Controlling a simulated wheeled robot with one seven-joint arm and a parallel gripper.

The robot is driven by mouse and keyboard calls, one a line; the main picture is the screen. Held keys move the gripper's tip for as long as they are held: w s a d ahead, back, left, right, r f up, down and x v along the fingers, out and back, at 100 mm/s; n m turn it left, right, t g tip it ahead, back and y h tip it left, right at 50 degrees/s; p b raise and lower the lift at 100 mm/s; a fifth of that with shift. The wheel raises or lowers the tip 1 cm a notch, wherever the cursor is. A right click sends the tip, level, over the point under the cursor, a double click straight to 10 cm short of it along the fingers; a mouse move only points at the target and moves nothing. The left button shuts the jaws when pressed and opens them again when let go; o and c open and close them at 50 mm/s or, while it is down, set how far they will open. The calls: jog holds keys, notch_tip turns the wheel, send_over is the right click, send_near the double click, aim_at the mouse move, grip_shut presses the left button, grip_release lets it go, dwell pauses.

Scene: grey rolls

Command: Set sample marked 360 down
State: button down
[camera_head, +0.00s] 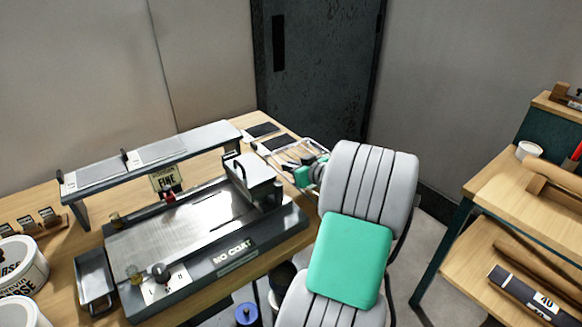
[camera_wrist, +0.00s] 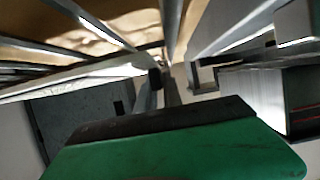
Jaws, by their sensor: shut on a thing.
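My gripper (camera_head: 298,163) is at the right end of the bench, beside a pale wire frame (camera_head: 290,149). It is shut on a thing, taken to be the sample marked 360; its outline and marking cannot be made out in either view. Two dark flat panels (camera_head: 263,130) lie at the bench's far right corner, close to the wire frame. I cannot read a number on them. In the wrist view, a green, dark-edged part of mine fills the bottom, and thin metal bars (camera_wrist: 95,22) run across the top.
The wooden bench (camera_head: 265,273) carries a coating machine (camera_head: 200,225) left of my gripper, with a raised shelf (camera_head: 150,155) behind it. White buckets (camera_head: 20,262) stand at far left. A wooden shelf unit (camera_head: 495,190) is on the right. A dark door (camera_head: 315,75) is behind.

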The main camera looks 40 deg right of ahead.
jog(key=c, duration=1.5)
grip_release()
jog(key=shift+r, duration=0.1)
jog(key=v, duration=1.2)
jog(key=shift+a, duration=0.1)
